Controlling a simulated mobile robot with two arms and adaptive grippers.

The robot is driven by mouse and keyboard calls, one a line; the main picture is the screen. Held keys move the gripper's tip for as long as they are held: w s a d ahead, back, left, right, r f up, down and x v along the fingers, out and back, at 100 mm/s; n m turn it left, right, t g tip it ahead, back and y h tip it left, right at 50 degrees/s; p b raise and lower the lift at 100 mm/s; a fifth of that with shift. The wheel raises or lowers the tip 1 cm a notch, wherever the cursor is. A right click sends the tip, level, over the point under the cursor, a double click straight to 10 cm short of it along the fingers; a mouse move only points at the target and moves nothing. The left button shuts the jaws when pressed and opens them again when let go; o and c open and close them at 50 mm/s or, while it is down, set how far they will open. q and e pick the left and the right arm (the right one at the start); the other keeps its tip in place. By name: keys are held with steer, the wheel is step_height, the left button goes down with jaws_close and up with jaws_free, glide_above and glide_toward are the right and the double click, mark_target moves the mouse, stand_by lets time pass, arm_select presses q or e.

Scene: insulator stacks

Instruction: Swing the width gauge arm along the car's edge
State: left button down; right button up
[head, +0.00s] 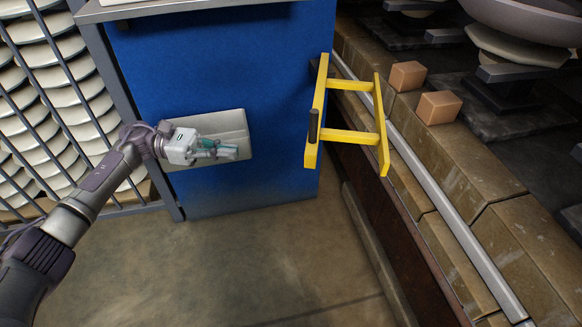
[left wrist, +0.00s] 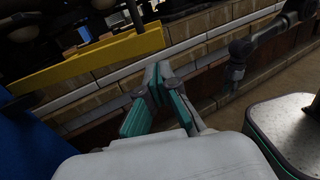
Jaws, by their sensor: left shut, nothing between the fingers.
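The yellow width gauge arm (head: 367,138) is a ladder-like frame sticking out to the right of the blue cabinet, with a dark upright grip (head: 314,125) at its near left. It reaches over the grey rail (head: 440,212) along the car's edge (head: 452,165). A yellow bar of it shows in the left wrist view (left wrist: 90,60). My left gripper (head: 226,152) is shut and empty, in front of the blue cabinet and left of the gauge arm, apart from it. Its teal-padded fingers also show in the left wrist view (left wrist: 148,103).
The blue cabinet (head: 225,60) has a pale grey box (head: 236,122) on its front, close behind my left gripper. Two orange blocks (head: 438,107) sit on the car's edge. Stacked pale discs (head: 55,90) stand behind bars at left. The floor (head: 260,255) in front is clear.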

arm_select(q)
steer(key=d+p, duration=0.2)
steer(key=d, duration=1.1)
steer(key=shift+s+d, duration=0.4)
arm_select(e)
steer(key=s+f, duration=0.3)
steer(key=f, duration=0.4)
steer(key=shift+d+f+g, duration=0.2)
steer(key=shift+f+g, duration=0.1)
steer(key=shift+s, duration=0.1)
